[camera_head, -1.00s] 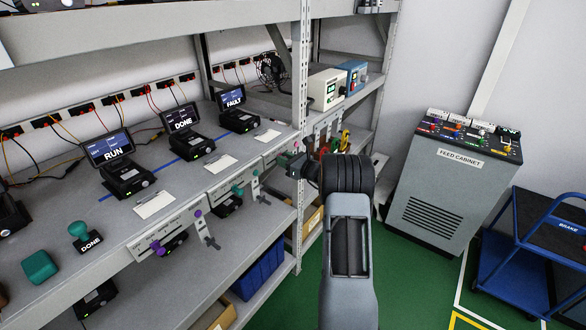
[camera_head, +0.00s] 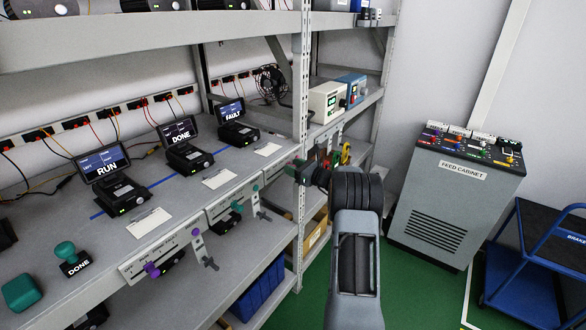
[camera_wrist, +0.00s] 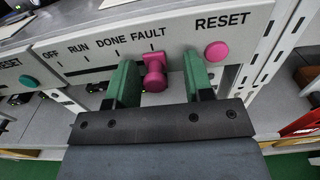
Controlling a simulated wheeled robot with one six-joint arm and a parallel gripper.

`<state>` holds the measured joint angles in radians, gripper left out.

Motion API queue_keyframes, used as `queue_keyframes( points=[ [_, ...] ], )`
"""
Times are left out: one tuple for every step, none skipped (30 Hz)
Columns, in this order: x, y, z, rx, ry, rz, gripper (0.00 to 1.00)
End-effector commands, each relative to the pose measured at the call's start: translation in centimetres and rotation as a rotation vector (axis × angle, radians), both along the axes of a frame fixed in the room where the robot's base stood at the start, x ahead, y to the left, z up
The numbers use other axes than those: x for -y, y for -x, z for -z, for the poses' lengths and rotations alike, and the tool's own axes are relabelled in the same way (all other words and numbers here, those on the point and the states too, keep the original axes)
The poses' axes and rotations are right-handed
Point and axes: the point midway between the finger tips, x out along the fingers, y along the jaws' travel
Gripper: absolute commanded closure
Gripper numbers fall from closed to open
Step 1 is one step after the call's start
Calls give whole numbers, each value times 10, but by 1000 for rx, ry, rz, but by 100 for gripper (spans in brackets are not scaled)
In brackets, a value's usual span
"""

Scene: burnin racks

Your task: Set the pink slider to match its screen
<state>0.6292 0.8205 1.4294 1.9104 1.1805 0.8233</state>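The pink slider (camera_wrist: 154,74) sits in the slot of a grey panel (camera_wrist: 178,32) in the wrist view, below the FAULT tick; OFF, RUN and DONE are to its left. My gripper (camera_wrist: 159,62) is open, its green fingers on either side of the slider. The left finger is close to the slider; there is a wider gap on the right. In the head view my gripper (camera_head: 302,172) is at the shelf's front edge and largely hides this panel. The nearest screen behind it (camera_head: 231,112) reads FAULT.
A pink RESET button (camera_wrist: 217,51) is just right of my right finger. A teal button (camera_wrist: 28,81) is on the neighbouring panel. Other screens read DONE (camera_head: 177,131) and RUN (camera_head: 104,164). A rack upright (camera_head: 300,110) and the feed cabinet (camera_head: 455,200) stand nearby.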

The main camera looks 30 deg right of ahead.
Motion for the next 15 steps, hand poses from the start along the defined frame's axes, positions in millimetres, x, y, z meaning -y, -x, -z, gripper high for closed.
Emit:
queue_keyframes(
  points=[
    [0, 0, 0, 0, 0, 0, 53],
    [0, 0, 0, 0, 0, 0, 53],
    [0, 0, 0, 0, 0, -1, 53],
    [0, 0, 1, 0, 0, -1, 53],
    [0, 0, 1, -1, 0, -1, 53],
    [0, 1, 1, -1, 0, -1, 53],
    [0, 1, 1, -1, 0, -1, 53],
    [1, 3, 1, -1, 0, 0, 53],
    [2, 6, 1, -1, 0, 0, 53],
    [4, 8, 1, 0, 0, 0, 53],
    [5, 12, 1, 0, 1, 0, 53],
    [8, 17, 2, 0, 0, 0, 53],
    [10, 22, 2, 0, 1, 1, 53],
    [12, 28, 2, 0, 1, 1, 53],
    [16, 35, 2, 0, 1, 1, 53]
  ],
)
